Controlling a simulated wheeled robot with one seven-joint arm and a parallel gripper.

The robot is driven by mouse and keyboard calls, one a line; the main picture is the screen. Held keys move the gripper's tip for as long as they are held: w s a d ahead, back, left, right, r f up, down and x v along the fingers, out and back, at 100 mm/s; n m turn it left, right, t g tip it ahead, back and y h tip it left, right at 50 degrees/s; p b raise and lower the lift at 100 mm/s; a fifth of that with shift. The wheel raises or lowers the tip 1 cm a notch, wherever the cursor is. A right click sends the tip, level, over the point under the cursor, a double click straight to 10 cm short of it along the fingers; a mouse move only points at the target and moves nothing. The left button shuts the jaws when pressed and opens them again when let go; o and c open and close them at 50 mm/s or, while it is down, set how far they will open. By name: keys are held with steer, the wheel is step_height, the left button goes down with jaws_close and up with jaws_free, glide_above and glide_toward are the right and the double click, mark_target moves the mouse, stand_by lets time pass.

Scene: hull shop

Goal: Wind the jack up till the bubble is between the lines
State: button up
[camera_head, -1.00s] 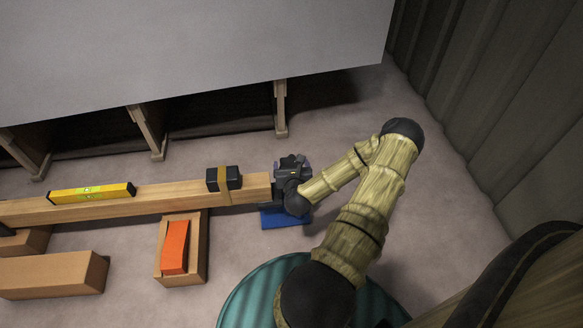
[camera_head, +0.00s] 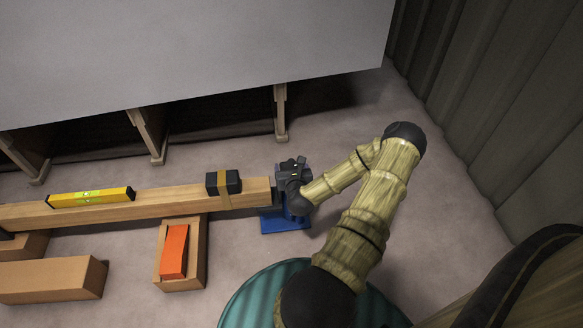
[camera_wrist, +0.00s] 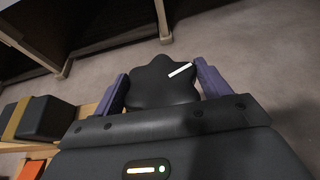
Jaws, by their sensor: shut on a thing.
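The blue jack (camera_head: 285,223) stands on the floor at the right end of a long wooden beam (camera_head: 160,197). My gripper (camera_head: 291,172) is above the jack. In the wrist view its purple fingers (camera_wrist: 162,75) are shut on the black star-shaped knob (camera_wrist: 160,92), one on each side. The knob bears a white mark (camera_wrist: 180,70), pointing to the upper right. A yellow spirit level (camera_head: 92,196) lies on the beam's left part. Its green vial shows, but the bubble is too small to place against the lines.
A dark block with a tan strap (camera_head: 223,182) sits on the beam near the jack. Another block (camera_head: 55,279) lies at left. A large grey panel (camera_head: 190,50) on wooden legs stands behind.

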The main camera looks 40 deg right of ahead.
steer(key=shift+y, duration=0.3)
steer(key=n+t+y, duration=0.1)
steer(key=n+y, duration=0.2)
steer(key=shift+d+n+y+p, duration=0.1)
steer(key=shift+n+y+p, duration=0.2)
steer(key=shift+n+p, duration=0.1)
steer(key=shift+f+n+t+y+b, duration=0.1)
steer(key=shift+n+t+y+b, duration=0.45)
steer(key=shift+n+y, duration=1.55)
steer(key=shift+n+g+y+b, duration=0.4)
steer(key=shift+n+y, duration=0.8)
steer(key=shift+y, duration=0.5)
steer(key=n+g+y+p, duration=0.1)
steer(key=n+y, duration=0.1)
steer(key=shift+n+g+y, duration=0.3)
steer(key=shift+g, duration=0.05)
steer(key=n+g+y+p, duration=0.1)
steer(key=n+g+y, duration=0.2)
steer(key=n, duration=0.1)
steer(key=shift+g+y, duration=0.3)
steer(key=shift+y, duration=0.1)
steer(key=shift+f+n+g+y+b, duration=0.1)
steer(key=shift+n+g+y+b, duration=0.65)
steer(key=shift+n+g, duration=1.35)
steer(key=shift+y, duration=0.25)
